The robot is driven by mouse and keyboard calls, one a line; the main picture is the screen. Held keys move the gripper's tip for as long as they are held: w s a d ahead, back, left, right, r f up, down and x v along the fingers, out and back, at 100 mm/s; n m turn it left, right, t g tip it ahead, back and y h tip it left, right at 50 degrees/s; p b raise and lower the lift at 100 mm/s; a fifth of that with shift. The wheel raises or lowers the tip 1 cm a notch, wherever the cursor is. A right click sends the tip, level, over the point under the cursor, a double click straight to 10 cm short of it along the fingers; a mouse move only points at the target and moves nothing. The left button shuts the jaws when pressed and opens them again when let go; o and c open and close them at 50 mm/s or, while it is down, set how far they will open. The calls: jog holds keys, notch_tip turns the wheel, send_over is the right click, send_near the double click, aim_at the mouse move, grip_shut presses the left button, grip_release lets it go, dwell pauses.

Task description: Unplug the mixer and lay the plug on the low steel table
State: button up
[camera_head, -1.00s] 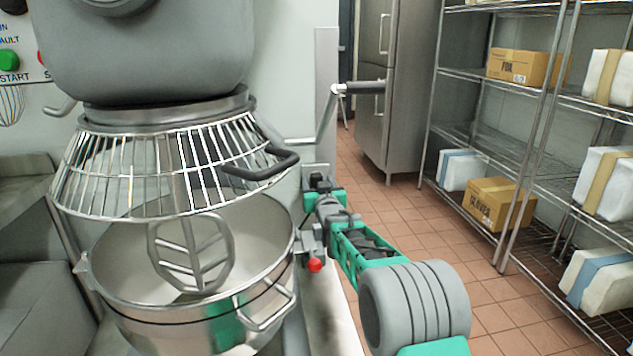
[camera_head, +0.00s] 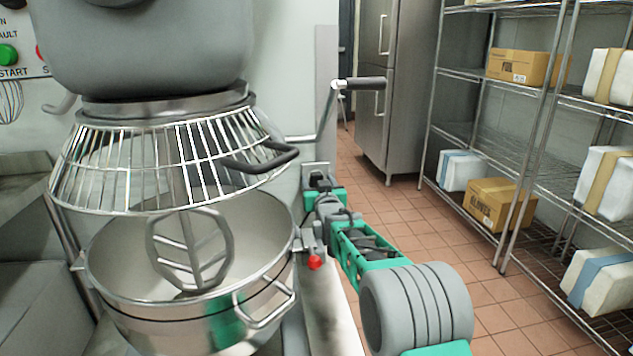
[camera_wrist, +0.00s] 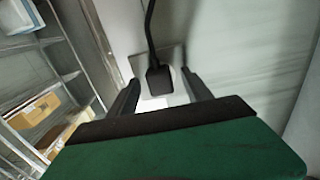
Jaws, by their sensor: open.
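The mixer (camera_head: 150,45) fills the left of the head view, with its wire guard and steel bowl (camera_head: 180,305) below. In the wrist view a black plug (camera_wrist: 158,80) with a cord running up sits at a pale wall plate (camera_wrist: 172,58). My gripper (camera_wrist: 160,90) is open, with one finger on each side of the plug and gaps between. In the head view my gripper (camera_head: 320,182) is small and far off by the wall plate beyond the mixer. The low steel table cannot be picked out with certainty.
A crank handle (camera_head: 345,88) stands out near my arm. A wire shelf rack (camera_head: 500,230) with boxes is at the right, and a steel fridge (camera_head: 375,130) is behind. Tiled floor (camera_head: 400,210) lies open between. Steel surfaces (camera_head: 30,175) stand at the far left.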

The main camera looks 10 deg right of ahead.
grip_shut()
dwell(0.7)
dwell(0.4)
jog(key=shift+s+b, duration=1.65)
jog(key=shift+s, duration=1.35)
